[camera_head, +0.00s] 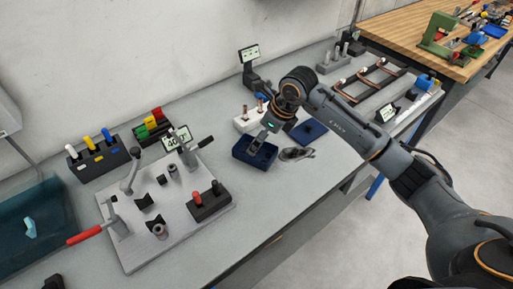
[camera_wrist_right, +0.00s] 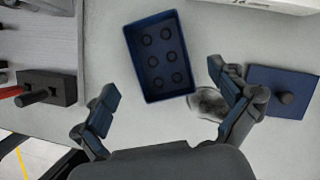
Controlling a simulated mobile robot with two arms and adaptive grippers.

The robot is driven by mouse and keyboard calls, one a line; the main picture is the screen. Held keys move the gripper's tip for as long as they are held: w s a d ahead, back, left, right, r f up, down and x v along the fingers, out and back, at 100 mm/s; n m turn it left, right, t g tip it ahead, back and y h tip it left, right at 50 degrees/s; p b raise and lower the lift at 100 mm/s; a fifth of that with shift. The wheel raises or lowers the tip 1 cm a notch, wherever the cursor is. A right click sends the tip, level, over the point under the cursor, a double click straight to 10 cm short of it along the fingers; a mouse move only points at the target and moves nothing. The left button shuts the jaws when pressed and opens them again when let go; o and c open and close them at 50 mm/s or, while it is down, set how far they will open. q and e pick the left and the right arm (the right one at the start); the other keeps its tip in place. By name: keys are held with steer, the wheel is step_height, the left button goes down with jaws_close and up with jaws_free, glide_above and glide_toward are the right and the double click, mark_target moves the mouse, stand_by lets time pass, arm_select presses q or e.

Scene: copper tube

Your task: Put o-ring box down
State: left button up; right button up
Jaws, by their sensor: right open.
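The o-ring box (camera_head: 248,158) is a dark blue open box on the grey bench. In the right wrist view the o-ring box (camera_wrist_right: 160,97) shows several dark round rings inside and appears to rest flat on the bench. My right gripper (camera_head: 264,143) is over the box in the head view. In the wrist view my right gripper (camera_wrist_right: 163,80) has its fingers spread wide, with nothing held between them. A blue lid with a dark knob (camera_wrist_right: 268,80) lies flat to the right of the box, and the lid also shows in the head view (camera_head: 308,132). My left gripper is out of view.
A light fixture plate (camera_head: 135,255) with clamps and a red handle stands left of the box. A white block (camera_head: 247,120) stands behind it. A grey rounded object (camera_wrist_right: 207,103) lies between box and lid, partly behind a finger. Bare bench lies in front.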

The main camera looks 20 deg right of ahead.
steer(key=b+v, duration=0.1)
steer(key=v, duration=0.5)
stand_by(0.4)
